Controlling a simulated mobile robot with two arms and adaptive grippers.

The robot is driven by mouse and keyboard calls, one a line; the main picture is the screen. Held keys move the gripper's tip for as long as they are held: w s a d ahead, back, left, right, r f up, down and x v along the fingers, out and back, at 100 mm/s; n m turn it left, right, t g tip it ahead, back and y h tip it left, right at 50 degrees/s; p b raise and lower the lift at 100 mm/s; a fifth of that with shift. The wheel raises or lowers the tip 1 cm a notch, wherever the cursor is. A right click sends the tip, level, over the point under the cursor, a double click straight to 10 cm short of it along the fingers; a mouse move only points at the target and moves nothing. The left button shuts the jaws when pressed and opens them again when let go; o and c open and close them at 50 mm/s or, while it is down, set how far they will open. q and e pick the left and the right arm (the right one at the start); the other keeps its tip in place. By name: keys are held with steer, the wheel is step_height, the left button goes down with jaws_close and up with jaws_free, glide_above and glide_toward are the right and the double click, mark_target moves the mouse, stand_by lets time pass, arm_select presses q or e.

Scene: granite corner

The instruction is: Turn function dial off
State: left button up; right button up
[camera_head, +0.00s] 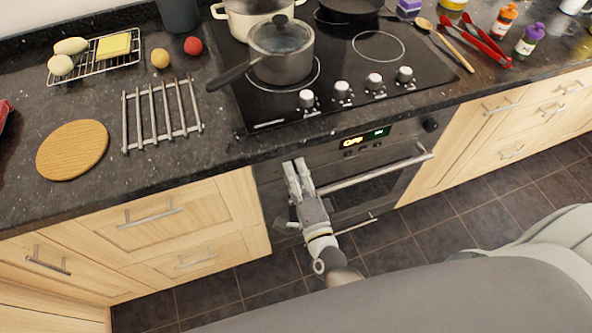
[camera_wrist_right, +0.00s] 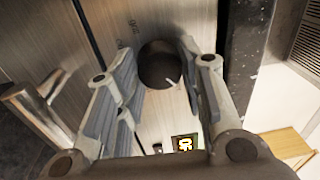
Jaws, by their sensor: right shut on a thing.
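The oven (camera_head: 385,160) is set under the counter, with its control panel along the top. The function dial (camera_wrist_right: 160,63) is a dark round knob on the steel panel; in the wrist view it lies between the fingers of my right gripper (camera_wrist_right: 155,80). In the head view my right gripper (camera_head: 297,168) is at the left end of the panel and hides this dial. My right gripper is shut on the dial. The dial's pointer setting is hard to read. My left gripper is not in view.
A second knob (camera_head: 431,124) is at the panel's right end, past the lit display (camera_head: 366,138). The oven handle (camera_head: 375,173) sticks out below. The hob (camera_head: 345,60) carries a grey saucepan (camera_head: 281,52). A metal rack (camera_head: 162,113) and round board (camera_head: 72,149) lie on the left counter.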

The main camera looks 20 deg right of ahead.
steer(key=n+y+p, duration=0.1)
steer(key=n+p, duration=0.3)
steer(key=n, duration=0.7)
steer(key=shift+r, duration=0.15)
steer(key=shift+n, duration=0.3)
steer(key=o, duration=1)
steer(key=shift+o, duration=0.2)
steer(key=shift+s, duration=0.2)
steer(key=s, duration=1.1)
steer(key=shift+s+d+f, duration=0.3)
steer(key=shift+d+f, duration=0.05)
steer(key=shift+d, duration=0.1)
